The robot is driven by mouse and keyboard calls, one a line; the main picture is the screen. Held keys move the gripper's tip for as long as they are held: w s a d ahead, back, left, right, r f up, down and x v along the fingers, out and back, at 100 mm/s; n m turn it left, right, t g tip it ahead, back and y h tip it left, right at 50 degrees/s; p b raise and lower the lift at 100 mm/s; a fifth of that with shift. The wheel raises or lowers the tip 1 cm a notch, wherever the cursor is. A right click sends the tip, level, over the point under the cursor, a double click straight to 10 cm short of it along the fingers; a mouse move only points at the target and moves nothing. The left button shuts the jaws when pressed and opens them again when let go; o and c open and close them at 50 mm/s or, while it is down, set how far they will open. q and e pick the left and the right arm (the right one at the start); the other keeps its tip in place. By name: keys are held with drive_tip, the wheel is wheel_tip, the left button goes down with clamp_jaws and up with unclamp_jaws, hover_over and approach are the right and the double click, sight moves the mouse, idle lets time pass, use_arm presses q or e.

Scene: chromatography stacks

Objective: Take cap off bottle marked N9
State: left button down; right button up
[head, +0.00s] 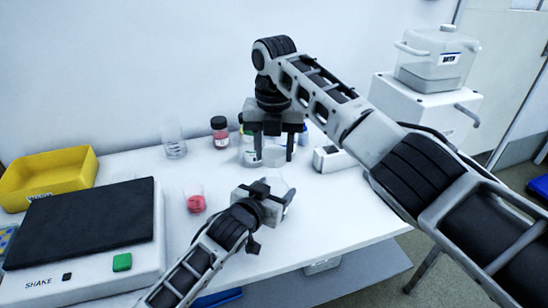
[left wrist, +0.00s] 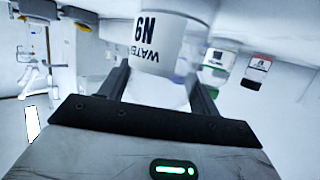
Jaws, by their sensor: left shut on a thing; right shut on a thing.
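The bottle marked N9 (left wrist: 172,40) shows in the left wrist view with its N9 and WATER label upside down. My left gripper (left wrist: 160,95) is shut on it, with a dark finger on either side. In the head view, my left gripper (head: 264,203) holds the clear bottle (head: 284,191) over the front of the table. My right gripper (head: 273,155) points down just behind and above it. It is shut on a small pale thing that seems to be the cap. The arms hide much of this, and I cannot tell whether cap and bottle touch.
A dark-capped bottle (head: 219,132), an empty glass (head: 173,139) and a beaker of red contents (head: 195,200) stand left of my grippers. The shaker (head: 85,235) and yellow bin (head: 48,175) are at left. A white device (head: 330,159) stands at right. The right front table is clear.

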use_arm(q)
drive_tip(key=shift+c, duration=1.3)
unclamp_jaws()
